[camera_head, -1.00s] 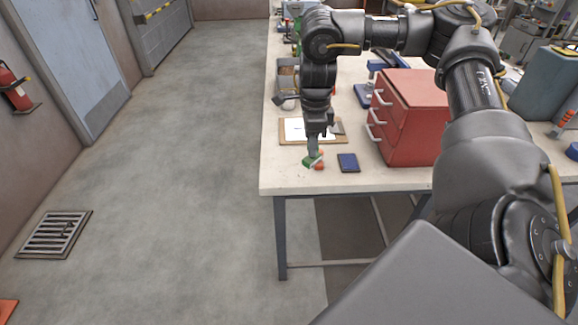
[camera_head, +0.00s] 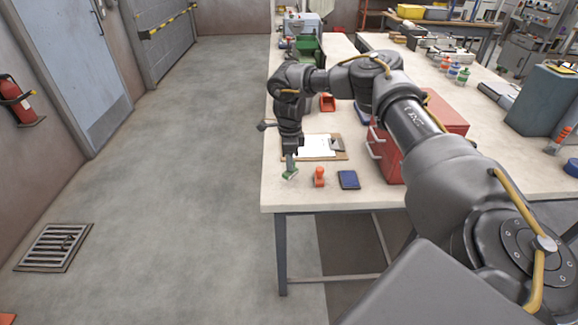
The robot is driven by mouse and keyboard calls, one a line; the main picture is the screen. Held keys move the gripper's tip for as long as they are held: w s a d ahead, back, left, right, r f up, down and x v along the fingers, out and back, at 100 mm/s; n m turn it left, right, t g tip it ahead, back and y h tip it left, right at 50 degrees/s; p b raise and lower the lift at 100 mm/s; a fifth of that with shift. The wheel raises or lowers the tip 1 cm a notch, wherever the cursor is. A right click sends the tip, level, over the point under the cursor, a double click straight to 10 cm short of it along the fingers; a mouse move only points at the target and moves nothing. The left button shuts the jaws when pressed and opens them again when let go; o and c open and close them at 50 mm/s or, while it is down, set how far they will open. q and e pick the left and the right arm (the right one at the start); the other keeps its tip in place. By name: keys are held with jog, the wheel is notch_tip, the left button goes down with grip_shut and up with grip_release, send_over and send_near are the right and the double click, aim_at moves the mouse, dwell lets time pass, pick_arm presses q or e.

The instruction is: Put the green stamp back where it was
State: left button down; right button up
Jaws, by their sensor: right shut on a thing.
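The green stamp (camera_head: 290,174) is at the front left corner of the workbench, tilted, under my right gripper (camera_head: 290,164). My right gripper points down and is shut on the green stamp. I cannot tell whether the stamp touches the bench top. An orange-red stamp (camera_head: 319,177) stands upright just right of it, apart from it. A dark blue ink pad (camera_head: 348,180) lies flat further right. My left gripper is not in view.
A clipboard with white paper (camera_head: 317,147) lies behind the stamps. A red drawer cabinet (camera_head: 441,117) stands to the right, partly hidden by my right arm. The bench's left edge (camera_head: 264,180) is close to the gripper. An orange bin (camera_head: 327,103) sits further back.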

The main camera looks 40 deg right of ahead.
jog(key=shift+w+f+p, duration=0.15)
jog(key=shift+f+p, duration=0.75)
jog(key=shift+f, duration=0.65)
jog(key=shift+d+f, duration=0.1)
jog(key=shift+f, duration=0.05)
jog(key=shift+f, duration=0.2)
jog(key=o, duration=0.8)
